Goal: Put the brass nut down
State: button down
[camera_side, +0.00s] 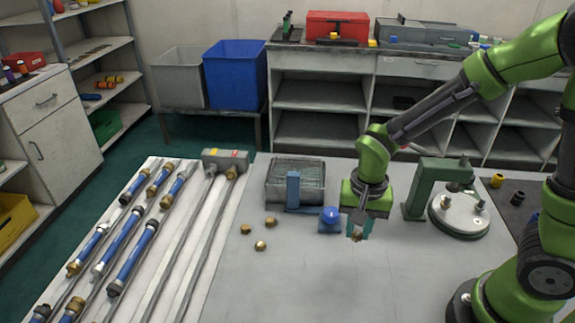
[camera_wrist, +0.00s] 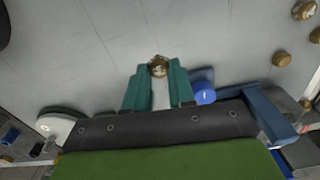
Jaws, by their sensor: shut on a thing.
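My gripper (camera_side: 359,232) has teal fingers and points down over the grey table top, right of the blue knob. It is shut on a brass nut (camera_wrist: 158,67), which shows between the fingertips in the wrist view. In the side view the nut (camera_side: 356,237) is small and partly hidden by the fingers. The nut appears held a little above the table; the exact gap is hard to tell. Several other brass nuts (camera_side: 260,245) lie loose on the table to the left; they also show at the upper right of the wrist view (camera_wrist: 283,60).
The blue knob (camera_side: 330,214) and a blue upright post (camera_side: 293,188) stand left of my gripper, by a grey box (camera_side: 296,172). A green press-like stand (camera_side: 426,190) with a round white plate (camera_side: 459,216) is to the right. The table front is clear. Blue-sleeved hoses (camera_side: 118,240) lie far left.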

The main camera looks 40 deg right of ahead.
jog(key=w+d+r, duration=0.6)
jog(key=w, duration=0.1)
send_over(308, 177)
jog(key=shift+s+f+n, duration=0.1)
jog(key=shift+f+n, duration=0.3)
jog(key=shift+f, duration=2.15)
